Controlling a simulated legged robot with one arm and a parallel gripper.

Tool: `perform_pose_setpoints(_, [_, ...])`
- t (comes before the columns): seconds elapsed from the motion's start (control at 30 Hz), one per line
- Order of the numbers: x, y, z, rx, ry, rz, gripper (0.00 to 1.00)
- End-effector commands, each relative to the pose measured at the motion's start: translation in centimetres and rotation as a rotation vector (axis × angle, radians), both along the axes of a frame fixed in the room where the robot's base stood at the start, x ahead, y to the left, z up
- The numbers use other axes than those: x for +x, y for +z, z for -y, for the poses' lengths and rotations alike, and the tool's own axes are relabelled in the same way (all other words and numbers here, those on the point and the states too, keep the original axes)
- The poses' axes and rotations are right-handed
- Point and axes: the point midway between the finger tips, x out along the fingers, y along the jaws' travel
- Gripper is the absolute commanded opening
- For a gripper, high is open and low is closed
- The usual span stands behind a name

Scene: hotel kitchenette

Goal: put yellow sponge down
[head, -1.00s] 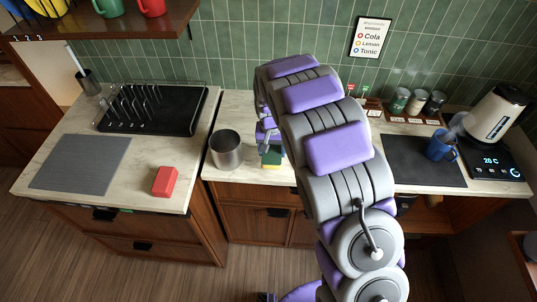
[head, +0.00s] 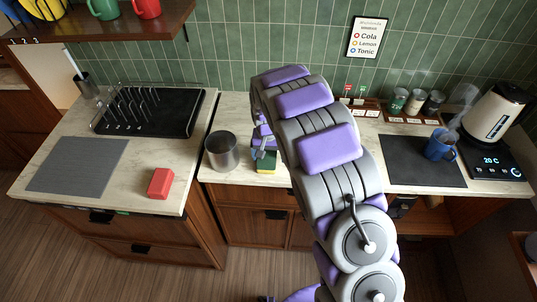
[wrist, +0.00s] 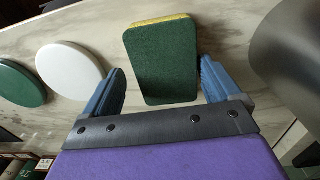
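The yellow sponge (head: 266,162) with a green scouring side is on the pale counter, right beside the metal pot (head: 222,151). In the wrist view the sponge (wrist: 163,62) shows its green face, with a yellow edge at the far end. My gripper (wrist: 163,75) has its two blue fingers on either side of the sponge. The fingers look open, with a small gap to the sponge on the left and a narrower one on the right. In the head view my gripper (head: 262,150) is partly hidden by my arm.
In the wrist view a white disc (wrist: 68,68) and a green disc (wrist: 18,84) lie left of the sponge. The metal pot (wrist: 290,60) is close on the right. A red block (head: 160,183), a grey mat (head: 78,165) and a black rack (head: 150,112) occupy the left counter.

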Motion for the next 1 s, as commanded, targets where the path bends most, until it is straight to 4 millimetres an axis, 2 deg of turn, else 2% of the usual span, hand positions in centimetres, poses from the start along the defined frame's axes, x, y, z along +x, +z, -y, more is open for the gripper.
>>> perform_pose_setpoints(0.27, [0.0, 0.1, -0.2, -0.002, 0.001, 0.0, 0.92])
perform_pose_setpoints(0.47, [0.0, 1.4, -0.1, 0.0, 0.001, 0.001, 0.92])
perform_pose_setpoints(1.0, [0.1, 11.1, -0.5, -0.001, 0.001, 0.003, 0.92])
